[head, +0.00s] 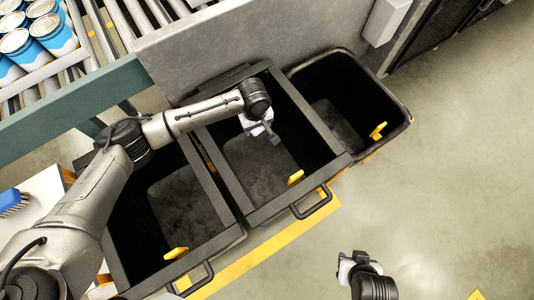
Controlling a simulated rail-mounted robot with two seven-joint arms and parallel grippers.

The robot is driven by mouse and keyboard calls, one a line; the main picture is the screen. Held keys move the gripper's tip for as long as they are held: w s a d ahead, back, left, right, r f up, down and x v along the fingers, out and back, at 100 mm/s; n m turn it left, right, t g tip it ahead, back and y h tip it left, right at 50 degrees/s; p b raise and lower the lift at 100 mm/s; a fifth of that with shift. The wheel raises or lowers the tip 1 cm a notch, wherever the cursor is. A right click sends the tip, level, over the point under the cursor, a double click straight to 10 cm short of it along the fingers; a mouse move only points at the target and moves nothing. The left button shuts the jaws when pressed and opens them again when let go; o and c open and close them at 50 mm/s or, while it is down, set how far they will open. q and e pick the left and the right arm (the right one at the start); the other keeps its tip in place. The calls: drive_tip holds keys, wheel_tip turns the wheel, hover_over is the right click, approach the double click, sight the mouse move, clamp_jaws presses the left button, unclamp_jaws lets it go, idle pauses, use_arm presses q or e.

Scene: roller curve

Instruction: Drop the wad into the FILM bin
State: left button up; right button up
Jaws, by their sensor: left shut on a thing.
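Three black open bins stand in a row: a left one (222,247), a middle one (318,178) and a right one (398,105). Each has a yellow clip or tab near its front rim. No lettering is readable, so I cannot tell which is the FILM bin. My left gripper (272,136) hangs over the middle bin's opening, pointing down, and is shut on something. The wad itself cannot be made out; it seems hidden by the gripper. My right gripper (345,262) is low in the picture, over the floor in front of the bins, its fingers unclear.
A roller conveyor (100,35) with blue and white cans (52,30) runs at the upper left. A grey panel (235,45) stands behind the bins. A blue brush (12,203) lies on a white surface at the left. Floor at the right is clear.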

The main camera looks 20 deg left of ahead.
use_arm(q)
drive_tip(key=shift+f, duration=0.1)
drive_tip(key=o, duration=1)
drive_tip(key=shift+c, duration=0.2)
wheel_tip(320, 180, up, 14)
drive_tip(key=p, duration=0.3)
drive_tip(key=shift+p, duration=0.4)
drive_tip(key=shift+f, duration=0.1)
